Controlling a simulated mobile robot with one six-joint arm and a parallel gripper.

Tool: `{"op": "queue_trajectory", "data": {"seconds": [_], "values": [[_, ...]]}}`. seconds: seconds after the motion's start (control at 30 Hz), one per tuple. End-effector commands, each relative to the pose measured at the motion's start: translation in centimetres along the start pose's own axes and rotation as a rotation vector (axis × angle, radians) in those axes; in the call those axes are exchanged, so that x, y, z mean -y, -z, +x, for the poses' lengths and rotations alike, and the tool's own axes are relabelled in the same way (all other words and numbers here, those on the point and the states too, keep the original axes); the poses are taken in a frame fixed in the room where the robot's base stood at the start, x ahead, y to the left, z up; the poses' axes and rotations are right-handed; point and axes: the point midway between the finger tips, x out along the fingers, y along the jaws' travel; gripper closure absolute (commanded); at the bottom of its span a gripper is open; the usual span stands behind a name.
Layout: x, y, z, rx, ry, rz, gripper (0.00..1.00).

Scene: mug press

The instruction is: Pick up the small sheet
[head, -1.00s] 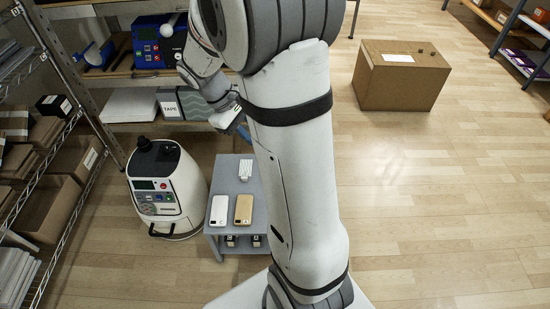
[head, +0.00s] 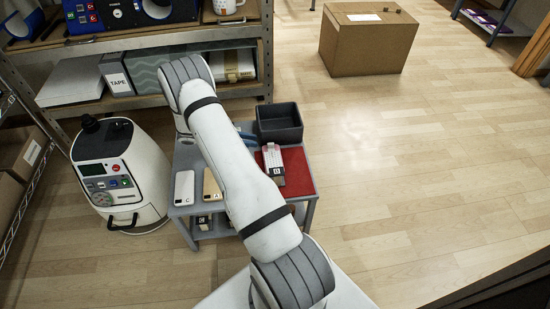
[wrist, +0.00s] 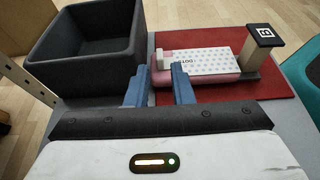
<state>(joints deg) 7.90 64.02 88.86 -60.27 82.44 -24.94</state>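A small white sheet (wrist: 200,62) with rows of dots and the letters "DOT" lies flat on a pink base (wrist: 212,79) on the red mat (wrist: 277,88). It also shows in the head view as a pale strip (head: 272,158) on the mat (head: 301,172). A post with a black marked cap (wrist: 264,34) stands at the sheet's right end. My gripper (wrist: 160,73) has its two blue fingers apart at the sheet's left end. A white corner piece and pink edge show between and beyond the fingertips; contact cannot be told. In the head view my arm hides most of the gripper.
A dark open bin (wrist: 86,48) stands close left of my fingers; it shows behind the mat in the head view (head: 280,124). White "C" (head: 184,188) and tan "A" (head: 211,184) cases lie on the grey table's left side. A white rounded machine (head: 120,175) stands left of the table.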

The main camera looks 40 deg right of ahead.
Motion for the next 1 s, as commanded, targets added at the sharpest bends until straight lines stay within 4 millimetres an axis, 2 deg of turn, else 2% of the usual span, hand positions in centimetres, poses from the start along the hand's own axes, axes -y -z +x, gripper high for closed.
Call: {"op": "queue_trajectory", "data": {"seconds": [0.1,0.27,0.53,0.77,1.0], "values": [[0.1,0.1,1.4,0.001,0.002,0.000,0.79],[0.1,0.4,2.8,-0.001,0.002,-0.001,0.79],[0.0,0.6,6.5,-0.002,0.001,0.001,0.79],[0.0,0.3,6.7,-0.002,-0.001,0.001,0.79],[0.0,0.4,6.7,-0.002,-0.001,0.000,0.97]]}}
